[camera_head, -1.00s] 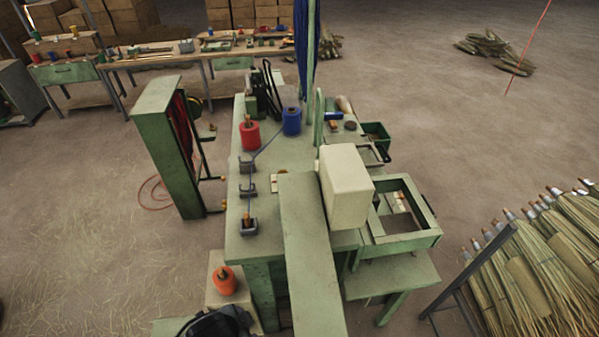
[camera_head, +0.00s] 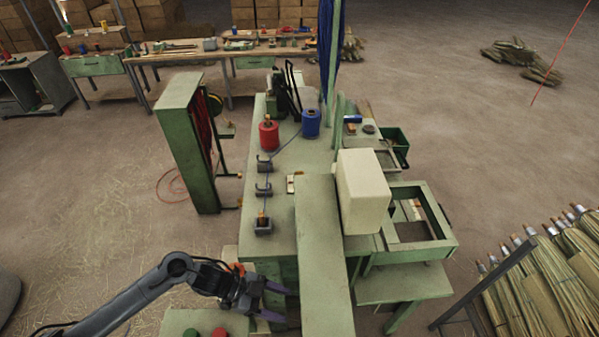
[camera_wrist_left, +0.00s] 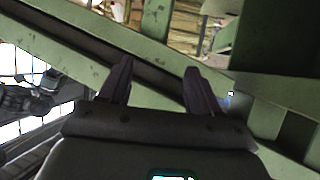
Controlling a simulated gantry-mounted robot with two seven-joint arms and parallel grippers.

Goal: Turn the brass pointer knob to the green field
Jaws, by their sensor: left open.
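I cannot make out the brass pointer knob or a green field for certain. A small pale plate with a brownish piece (camera_head: 291,183) lies on the green bench (camera_head: 285,220), too small to identify. My left gripper (camera_head: 279,302) is at the bench's near end, left of the long pale-green board (camera_head: 322,250). Its two dark fingers are apart with nothing between them; they also show in the left wrist view (camera_wrist_left: 157,72), in front of green frame bars (camera_wrist_left: 75,45). My right gripper is in neither view.
A green button (camera_head: 190,332) and a red button (camera_head: 219,332) sit on a green surface at the bottom edge. A cream block (camera_head: 363,190) stands beside the board. Red (camera_head: 269,135) and blue (camera_head: 311,122) spools stand farther back. Broom bundles (camera_head: 545,280) fill the lower right.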

